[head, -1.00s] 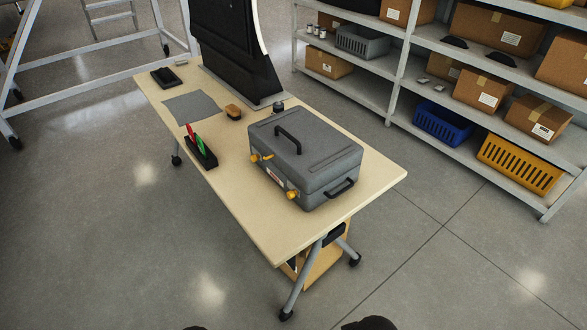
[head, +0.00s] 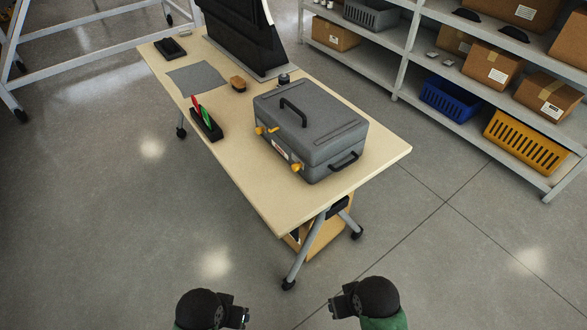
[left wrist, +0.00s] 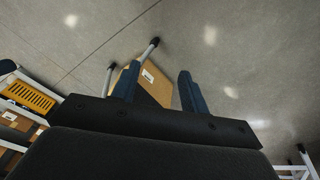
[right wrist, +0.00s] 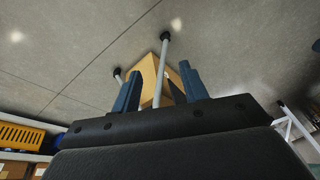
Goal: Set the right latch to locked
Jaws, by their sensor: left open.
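A grey hard case (head: 312,128) stands closed on the wooden table, with a black handle on its lid and another on its right end. Two yellow latches are on its front face: the left latch (head: 266,130) and the right latch (head: 295,167). Their exact setting is too small to tell. My left gripper (head: 245,318) and right gripper (head: 333,308) are low in the head view, in front of the table and well apart from the case. The left gripper's fingers are apart and empty in the left wrist view (left wrist: 158,85). The right gripper's fingers are also apart and empty in the right wrist view (right wrist: 162,85).
The table (head: 255,190) also holds a black holder (head: 206,125) with red and green items, a brush (head: 238,84), a grey mat (head: 197,78) and a black panel. Shelves (head: 400,85) with boxes and bins stand at the right. The floor before the table is clear.

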